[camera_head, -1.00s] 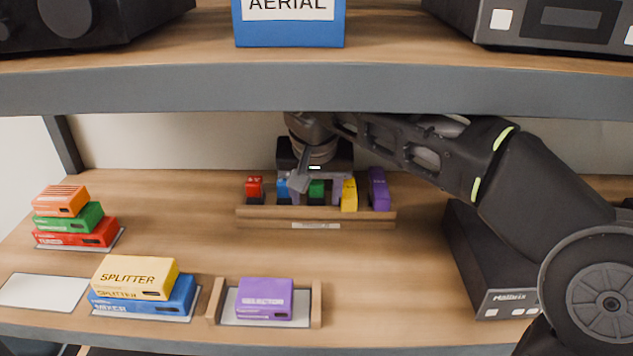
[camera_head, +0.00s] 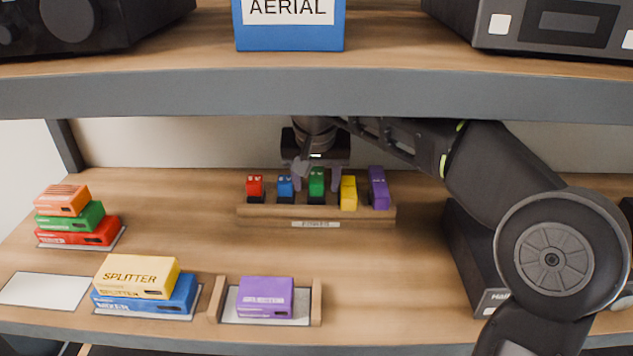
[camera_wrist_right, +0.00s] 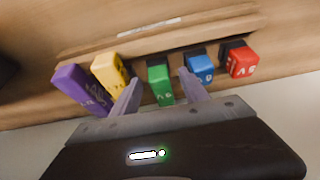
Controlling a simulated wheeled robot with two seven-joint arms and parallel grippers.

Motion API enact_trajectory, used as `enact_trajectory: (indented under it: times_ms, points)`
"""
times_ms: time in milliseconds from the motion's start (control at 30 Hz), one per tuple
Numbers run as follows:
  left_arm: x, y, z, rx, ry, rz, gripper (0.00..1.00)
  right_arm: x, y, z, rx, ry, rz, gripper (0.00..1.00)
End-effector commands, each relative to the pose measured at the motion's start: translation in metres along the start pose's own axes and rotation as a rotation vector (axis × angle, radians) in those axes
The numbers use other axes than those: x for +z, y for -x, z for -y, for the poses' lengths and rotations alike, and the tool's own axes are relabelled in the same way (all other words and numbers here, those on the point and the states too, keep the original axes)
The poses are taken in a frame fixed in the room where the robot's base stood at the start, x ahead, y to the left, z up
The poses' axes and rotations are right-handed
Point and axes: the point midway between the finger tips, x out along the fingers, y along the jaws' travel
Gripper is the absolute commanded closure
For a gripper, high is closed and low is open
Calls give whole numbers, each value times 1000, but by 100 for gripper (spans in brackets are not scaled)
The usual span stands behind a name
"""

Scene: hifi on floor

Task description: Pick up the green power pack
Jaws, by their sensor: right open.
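The green power pack (camera_head: 316,182) stands upright in a wooden rack (camera_head: 270,211) at the back of the lower shelf, between a blue pack (camera_head: 285,187) and a yellow pack (camera_head: 348,192). My right gripper (camera_head: 317,179) is open and empty, with one finger on either side of the green pack in the picture. In the right wrist view, the green pack (camera_wrist_right: 160,84) shows between the two spread fingers (camera_wrist_right: 160,97). I cannot tell whether a finger touches it. My left gripper is not in view.
A red pack (camera_head: 255,187) and a purple pack (camera_head: 378,188) also stand in the rack. The upper shelf edge (camera_head: 300,88) crosses above my right arm. Stacked boxes (camera_head: 137,278) and a purple box (camera_head: 265,297) lie in front. A dark device (camera_head: 468,250) stands right.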

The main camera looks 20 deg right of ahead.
Motion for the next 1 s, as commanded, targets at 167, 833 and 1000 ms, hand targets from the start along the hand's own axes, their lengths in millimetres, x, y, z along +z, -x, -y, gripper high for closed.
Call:
enact_trajectory:
  times_ms: [167,833,1000]
  points:
    - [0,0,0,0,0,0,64,0,0,0,0,0,0,47]
    - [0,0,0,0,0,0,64,0,0,0,0,0,0,91]
    - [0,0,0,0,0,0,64,0,0,0,0,0,0,100]
